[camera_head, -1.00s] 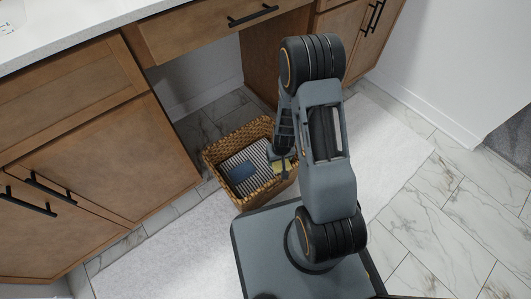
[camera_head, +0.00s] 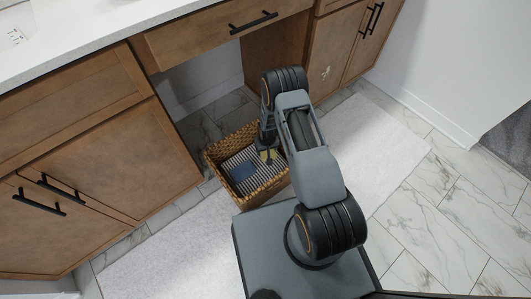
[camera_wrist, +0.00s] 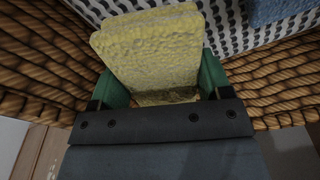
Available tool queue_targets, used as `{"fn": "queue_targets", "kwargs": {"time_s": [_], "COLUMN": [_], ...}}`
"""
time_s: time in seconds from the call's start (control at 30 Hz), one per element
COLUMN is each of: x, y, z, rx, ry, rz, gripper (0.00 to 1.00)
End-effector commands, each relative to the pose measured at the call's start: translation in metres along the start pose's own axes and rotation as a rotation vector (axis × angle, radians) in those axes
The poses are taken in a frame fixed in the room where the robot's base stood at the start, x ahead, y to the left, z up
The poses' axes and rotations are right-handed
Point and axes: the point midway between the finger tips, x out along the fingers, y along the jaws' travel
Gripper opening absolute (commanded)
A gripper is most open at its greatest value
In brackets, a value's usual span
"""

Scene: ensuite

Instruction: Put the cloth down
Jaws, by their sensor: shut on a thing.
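A yellow, rough-textured cloth (camera_wrist: 150,50) stands folded between the green fingers of my gripper (camera_wrist: 165,88). The fingers are shut on it. In the head view my gripper (camera_head: 268,151) reaches down into a woven basket (camera_head: 265,193), at its right side, with a bit of yellow showing there. Wicker walls (camera_wrist: 40,60) surround the gripper in the wrist view. Whether the cloth touches the basket's bottom cannot be told.
A black-and-white patterned cloth (camera_wrist: 235,38) and a blue item (camera_head: 243,172) lie in the basket. The basket stands on the floor by wooden cabinets (camera_head: 110,150). A pale rug (camera_head: 160,255) and marble tiles (camera_head: 455,225) are clear.

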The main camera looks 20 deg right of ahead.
Motion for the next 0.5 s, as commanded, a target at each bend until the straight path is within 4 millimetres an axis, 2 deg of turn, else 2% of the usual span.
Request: {"fn": "queue_targets", "kwargs": {"time_s": [0.3, 0.5], "x": [0.035, 0.036], "y": [-0.001, -0.001], "z": [-0.001, -0.001], "rx": [0.000, 0.000], "ry": [0.000, 0.000], "rz": [0.000, 0.000], "gripper": [0.45, 0.45]}}
